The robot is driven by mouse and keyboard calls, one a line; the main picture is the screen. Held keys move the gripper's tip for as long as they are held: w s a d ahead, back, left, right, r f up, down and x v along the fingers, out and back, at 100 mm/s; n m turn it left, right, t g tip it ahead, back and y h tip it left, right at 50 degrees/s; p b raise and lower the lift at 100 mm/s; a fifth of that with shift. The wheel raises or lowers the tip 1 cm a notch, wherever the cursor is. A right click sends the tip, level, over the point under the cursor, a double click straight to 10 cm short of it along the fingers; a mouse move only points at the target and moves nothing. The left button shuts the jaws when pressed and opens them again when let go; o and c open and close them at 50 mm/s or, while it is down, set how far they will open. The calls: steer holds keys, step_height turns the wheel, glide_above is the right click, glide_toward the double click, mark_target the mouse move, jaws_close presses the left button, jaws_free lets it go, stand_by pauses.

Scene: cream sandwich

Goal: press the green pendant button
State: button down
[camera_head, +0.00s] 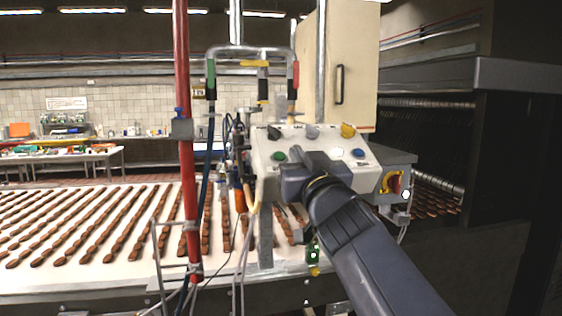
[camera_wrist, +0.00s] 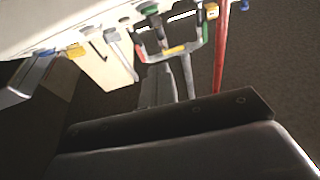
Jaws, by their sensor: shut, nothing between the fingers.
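The green button (camera_head: 279,157) is a small round cap at the lower left of the sloped white control panel (camera_head: 268,172). My gripper (camera_wrist: 158,72) shows in the wrist view as dark fingers held together, with nothing between them. In the head view my arm covers the lower middle of the panel, and its dark end lies just right of and below the green button. The fingertips are hard to make out there, and I cannot tell whether they touch the panel.
A conveyor (camera_head: 60,290) carries rows of brown biscuits behind.

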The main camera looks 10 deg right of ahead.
mark_target(284, 155)
steer(key=w+b, duration=0.1)
steer(key=w, duration=0.7)
steer(key=shift+w+a, duration=0.15)
steer(key=shift+w, duration=0.25)
steer(key=shift+w+f+b, duration=0.45)
steer(key=shift+f+b, duration=0.05)
steer(key=shift+f, duration=0.15)
